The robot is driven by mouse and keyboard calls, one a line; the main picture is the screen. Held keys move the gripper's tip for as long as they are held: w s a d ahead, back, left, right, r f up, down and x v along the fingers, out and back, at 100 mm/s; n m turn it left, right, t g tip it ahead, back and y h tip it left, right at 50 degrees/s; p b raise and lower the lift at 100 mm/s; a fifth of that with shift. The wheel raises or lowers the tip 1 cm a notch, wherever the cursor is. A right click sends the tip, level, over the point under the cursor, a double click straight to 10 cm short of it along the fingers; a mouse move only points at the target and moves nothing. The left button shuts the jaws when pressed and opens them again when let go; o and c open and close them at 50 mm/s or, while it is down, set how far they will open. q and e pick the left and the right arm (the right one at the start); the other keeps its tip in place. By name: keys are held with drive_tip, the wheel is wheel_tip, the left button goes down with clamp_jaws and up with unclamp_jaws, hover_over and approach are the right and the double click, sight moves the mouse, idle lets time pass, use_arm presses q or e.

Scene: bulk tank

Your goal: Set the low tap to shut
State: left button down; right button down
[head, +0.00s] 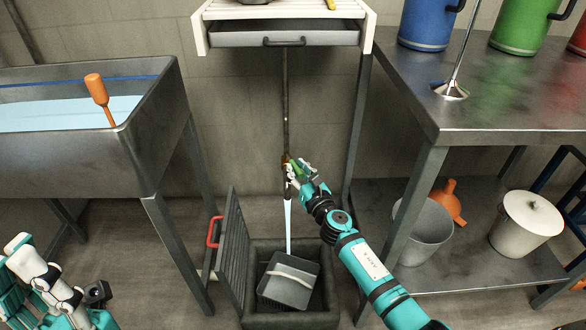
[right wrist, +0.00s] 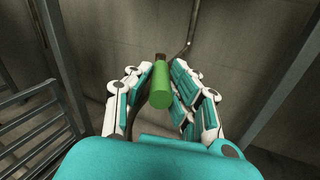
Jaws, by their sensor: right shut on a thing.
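The low tap (head: 285,158) sits at the bottom end of a thin pipe on the wall, with a brown body and a green handle. A pale blue stream of water (head: 288,225) runs down from it. My right gripper (head: 298,172) is shut on the green handle; it hides part of the tap. In the right wrist view the green handle (right wrist: 161,88) lies between the fingers and points towards the camera. My left arm shows at the lower left, away from the tap; its fingers are too unclear to read.
Below the tap stands a dark floor box (head: 262,321) with its slatted lid (head: 233,255) raised at the left; a grey tray (head: 288,291) is inside. A steel tank (head: 80,155) stands left, a steel bench (head: 500,118) right, a drawer (head: 284,36) above.

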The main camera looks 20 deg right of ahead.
drive_tip(key=shift+d, duration=0.1)
drive_tip(key=c, duration=1.2)
unclamp_jaws()
drive_tip(key=shift+s, duration=0.25)
drive_tip(key=s+d, duration=0.1)
drive_tip(key=s, duration=1)
drive_tip(key=shift+s+d, duration=0.25)
